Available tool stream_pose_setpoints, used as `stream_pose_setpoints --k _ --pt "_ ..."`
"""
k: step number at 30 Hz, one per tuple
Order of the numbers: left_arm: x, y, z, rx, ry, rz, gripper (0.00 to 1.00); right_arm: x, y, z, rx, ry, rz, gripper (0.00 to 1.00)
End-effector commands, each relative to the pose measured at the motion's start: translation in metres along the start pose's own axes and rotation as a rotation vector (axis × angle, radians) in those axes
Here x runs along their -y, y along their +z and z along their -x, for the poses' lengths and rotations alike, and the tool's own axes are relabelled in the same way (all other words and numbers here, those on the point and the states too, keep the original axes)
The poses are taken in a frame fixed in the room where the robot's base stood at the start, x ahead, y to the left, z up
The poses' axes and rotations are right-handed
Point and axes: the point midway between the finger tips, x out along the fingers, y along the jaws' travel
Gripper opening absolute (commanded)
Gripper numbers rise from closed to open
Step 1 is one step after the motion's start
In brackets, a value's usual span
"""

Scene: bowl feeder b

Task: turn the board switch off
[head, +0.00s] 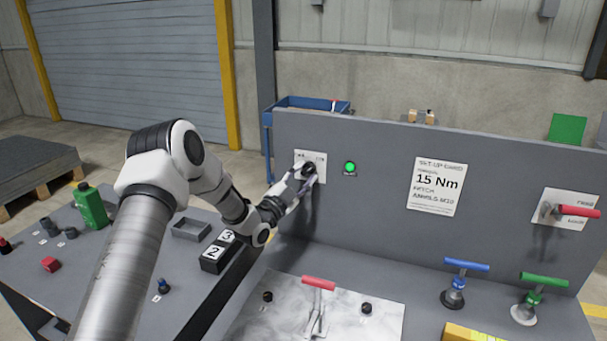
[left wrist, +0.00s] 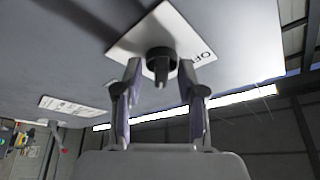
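The board switch is a black rotary knob (head: 309,169) on a white plate (head: 318,158) at the left of the grey upright board (head: 385,150). A green lamp (head: 350,168) beside it looks lit. My left gripper (head: 302,178) is at the switch. In the left wrist view the knob (left wrist: 160,66) sits between the two open fingers (left wrist: 160,75), with a narrow gap on each side. Lettering that seems to start "OF" shows on the plate (left wrist: 208,58) right of the knob there. The knob's exact setting is hard to tell. My right gripper is not in view.
A sign reading 15 Nm (head: 437,187) and a red-handled lever (head: 578,211) are on the board to the right. Blue (head: 466,265) and green (head: 543,280) handled clamps and a red-handled clamp (head: 318,283) stand below. A black block numbered 2 and 3 (head: 217,252) is on the left table.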

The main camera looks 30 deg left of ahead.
Motion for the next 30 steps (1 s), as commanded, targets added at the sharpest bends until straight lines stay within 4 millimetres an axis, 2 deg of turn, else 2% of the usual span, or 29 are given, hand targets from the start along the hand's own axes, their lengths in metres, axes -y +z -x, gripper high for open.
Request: stream_pose_setpoints --k 2,3,5,6,14,20,30 --pt "0.000 0.000 0.000 0.000 0.000 0.000 0.40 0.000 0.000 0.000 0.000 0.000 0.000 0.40" --pt "0.000 0.000 0.000 0.000 0.000 0.000 0.25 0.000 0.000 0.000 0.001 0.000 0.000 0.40" --pt "0.000 0.000 0.000 0.000 0.000 0.000 0.04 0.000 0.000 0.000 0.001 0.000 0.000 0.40" --pt "0.000 0.000 0.000 -0.001 0.000 0.000 0.00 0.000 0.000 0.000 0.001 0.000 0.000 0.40" --pt "0.001 0.000 0.000 -0.001 -0.003 0.002 0.00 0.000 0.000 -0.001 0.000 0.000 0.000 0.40" --pt "-0.001 0.001 0.000 -0.003 -0.019 0.035 0.00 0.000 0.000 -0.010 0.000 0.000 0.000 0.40" --pt "-0.005 0.003 0.001 -0.007 -0.098 0.220 0.00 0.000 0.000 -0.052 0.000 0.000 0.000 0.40"
